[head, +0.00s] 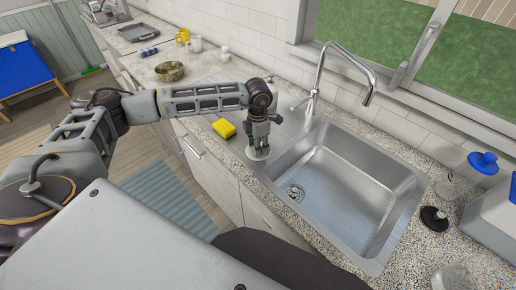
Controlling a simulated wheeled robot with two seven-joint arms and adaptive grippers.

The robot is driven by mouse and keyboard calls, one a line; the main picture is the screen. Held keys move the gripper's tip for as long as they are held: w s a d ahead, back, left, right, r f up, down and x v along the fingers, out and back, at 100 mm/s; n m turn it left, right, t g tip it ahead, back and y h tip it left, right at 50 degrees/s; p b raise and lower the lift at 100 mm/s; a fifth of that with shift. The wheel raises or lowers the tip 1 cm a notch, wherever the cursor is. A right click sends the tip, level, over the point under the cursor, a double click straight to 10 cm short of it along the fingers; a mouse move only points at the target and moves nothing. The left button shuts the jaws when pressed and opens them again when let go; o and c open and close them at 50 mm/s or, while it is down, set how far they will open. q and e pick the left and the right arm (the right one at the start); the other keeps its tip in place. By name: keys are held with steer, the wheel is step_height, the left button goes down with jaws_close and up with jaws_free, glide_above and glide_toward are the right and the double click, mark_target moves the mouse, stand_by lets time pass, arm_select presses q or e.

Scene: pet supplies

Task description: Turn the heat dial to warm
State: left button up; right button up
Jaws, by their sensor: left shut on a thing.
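My left gripper (258,143) points down at the counter strip beside the sink's left rim. Its fingers are shut on a small pale round piece (258,155), which appears to be the heat dial. The fingers cover most of it, and no marks or pointer can be read, so its setting cannot be told. My right gripper is not in view.
A yellow sponge (224,128) lies just left of the gripper. The steel sink (340,185) with its tall faucet (320,75) is to the right. A brass-coloured bowl (170,71), mugs and a tray (138,32) stand farther back. A blue-lidded jar (458,187) is at right.

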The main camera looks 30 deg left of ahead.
arm_select(q)
steer(key=shift+f+m+b, duration=0.1)
steer(key=shift+m+b, duration=0.5)
steer(key=shift+m, duration=0.2)
steer(key=shift+m+b, duration=0.9)
steer(key=shift+m, duration=0.3)
steer(key=shift+r+m, duration=0.2)
steer(key=shift+m, duration=0.2)
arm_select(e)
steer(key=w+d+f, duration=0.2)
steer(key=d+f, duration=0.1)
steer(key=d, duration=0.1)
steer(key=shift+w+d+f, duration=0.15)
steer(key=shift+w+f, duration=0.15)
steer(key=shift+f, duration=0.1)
arm_select(q)
steer(key=shift+w, duration=0.1)
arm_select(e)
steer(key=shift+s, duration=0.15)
